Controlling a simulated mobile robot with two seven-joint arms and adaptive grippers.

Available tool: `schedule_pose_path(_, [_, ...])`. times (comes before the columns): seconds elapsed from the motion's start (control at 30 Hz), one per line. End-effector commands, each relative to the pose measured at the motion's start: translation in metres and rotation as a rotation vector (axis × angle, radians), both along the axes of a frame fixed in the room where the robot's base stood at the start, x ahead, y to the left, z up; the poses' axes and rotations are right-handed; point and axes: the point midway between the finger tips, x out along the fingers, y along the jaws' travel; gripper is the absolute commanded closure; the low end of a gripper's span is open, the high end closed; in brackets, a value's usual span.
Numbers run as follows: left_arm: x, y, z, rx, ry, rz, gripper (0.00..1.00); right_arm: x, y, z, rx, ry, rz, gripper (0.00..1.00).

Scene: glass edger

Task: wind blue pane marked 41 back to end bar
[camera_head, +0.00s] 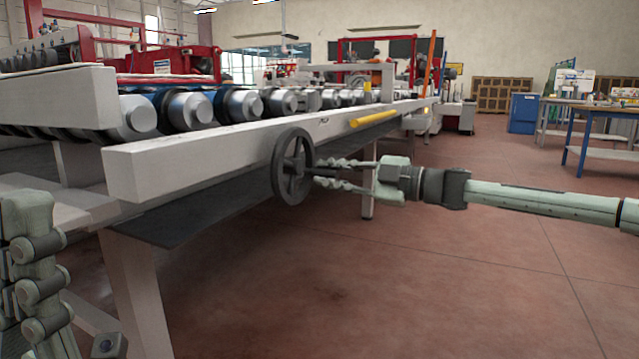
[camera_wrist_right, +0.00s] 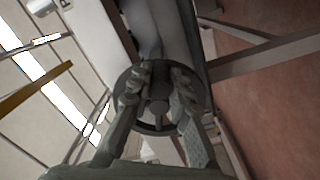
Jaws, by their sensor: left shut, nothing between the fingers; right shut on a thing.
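A dark spoked handwheel (camera_head: 292,166) stands at the front side of the edger's pale beam (camera_head: 200,152). My right gripper (camera_head: 322,173) reaches it from the right and is shut on the handwheel's central part. In the right wrist view, the fingers (camera_wrist_right: 158,98) lie on both sides of the wheel's hub (camera_wrist_right: 158,90), inside its rim. My left gripper (camera_head: 38,290) is at the lower left edge, shut and empty, apart from the wheel and partly cut off. Some blue shows behind the rollers, but I cannot tell whether it is the pane. No 41 is readable.
A row of metal rollers (camera_head: 185,106) runs along the edger above the beam. A yellow bar (camera_head: 373,118) lies along the beam beyond the wheel. A pale leg (camera_head: 135,290) stands below the beam. The red floor (camera_head: 420,280) at right is clear. A workbench (camera_head: 600,105) stands far right.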

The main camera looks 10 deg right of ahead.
Motion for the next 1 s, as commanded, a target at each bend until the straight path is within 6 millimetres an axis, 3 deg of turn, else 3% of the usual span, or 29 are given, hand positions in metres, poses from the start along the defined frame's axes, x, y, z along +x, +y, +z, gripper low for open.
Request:
schedule_pose_path(0.4, [0.001, -0.001, -0.002, 0.008, 0.005, 0.000, 1.00, 0.003, -0.004, 0.013, -0.101, -0.154, -0.002, 1.00])
schedule_pose_path(0.93, [0.000, -0.001, 0.000, 0.007, -0.001, -0.002, 1.00, 0.003, -0.004, 0.014, -0.115, -0.172, -0.001, 1.00])
schedule_pose_path(0.97, [0.000, -0.001, 0.000, 0.007, -0.001, -0.002, 1.00, 0.003, -0.004, 0.014, -0.115, -0.172, -0.001, 0.81])
schedule_pose_path(1.0, [0.000, -0.001, 0.000, 0.007, -0.002, -0.002, 1.00, 0.003, -0.004, 0.014, -0.115, -0.172, -0.001, 0.76])
